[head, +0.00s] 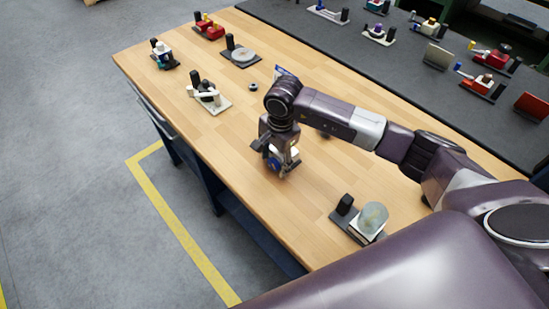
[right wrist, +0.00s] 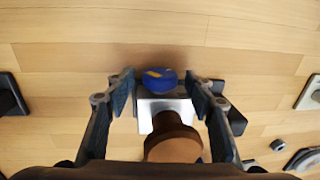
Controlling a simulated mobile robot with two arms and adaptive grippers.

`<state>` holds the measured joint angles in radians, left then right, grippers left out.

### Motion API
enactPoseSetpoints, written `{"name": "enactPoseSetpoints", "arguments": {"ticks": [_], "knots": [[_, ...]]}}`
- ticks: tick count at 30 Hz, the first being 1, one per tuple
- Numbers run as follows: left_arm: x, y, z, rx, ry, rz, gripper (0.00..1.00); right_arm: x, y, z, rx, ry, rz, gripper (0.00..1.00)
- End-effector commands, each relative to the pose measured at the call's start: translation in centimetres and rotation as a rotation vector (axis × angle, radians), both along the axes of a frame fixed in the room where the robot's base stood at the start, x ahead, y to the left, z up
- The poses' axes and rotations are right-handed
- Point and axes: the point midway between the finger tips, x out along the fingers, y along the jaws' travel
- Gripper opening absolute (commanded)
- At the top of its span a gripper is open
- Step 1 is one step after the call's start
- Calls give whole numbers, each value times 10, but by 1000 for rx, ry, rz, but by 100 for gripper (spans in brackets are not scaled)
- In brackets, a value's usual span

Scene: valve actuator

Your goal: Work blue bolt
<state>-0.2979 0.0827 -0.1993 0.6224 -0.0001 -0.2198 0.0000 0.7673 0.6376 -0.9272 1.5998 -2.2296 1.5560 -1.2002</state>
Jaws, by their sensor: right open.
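The blue bolt (right wrist: 158,79) has a round blue head with a yellow mark. It shows in the right wrist view in front of a white block (right wrist: 150,106) that has a brown round knob (right wrist: 172,138). My right gripper (right wrist: 157,76) is open, with one finger on each side of the bolt and block. Gaps show between the fingertips and the bolt head. In the head view my right gripper (head: 277,168) points down over the wooden table, and a little blue (head: 274,163) shows at its fingers; the block is mostly hidden. My left gripper is not in view.
A device with a pale round top (head: 373,219) stands on the wooden table (head: 235,150) at the near right. Other small devices (head: 208,94) stand towards the far left. A dark bench (head: 390,75) with several devices lies behind. The table's front left is clear.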

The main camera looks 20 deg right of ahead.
Motion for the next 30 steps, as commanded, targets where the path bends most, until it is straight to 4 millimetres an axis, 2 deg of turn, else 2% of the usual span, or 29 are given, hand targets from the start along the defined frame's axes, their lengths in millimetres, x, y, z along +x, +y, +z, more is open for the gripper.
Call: {"name": "enactPoseSetpoints", "arguments": {"ticks": [5,17,22,30], "knots": [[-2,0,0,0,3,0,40,0,0,0,0,0,0,49],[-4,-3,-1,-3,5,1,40,0,0,0,1,0,0,7],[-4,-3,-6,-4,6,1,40,2,1,-2,-6,20,-1,7],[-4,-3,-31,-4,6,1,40,5,2,-5,-58,159,-2,7]]}}
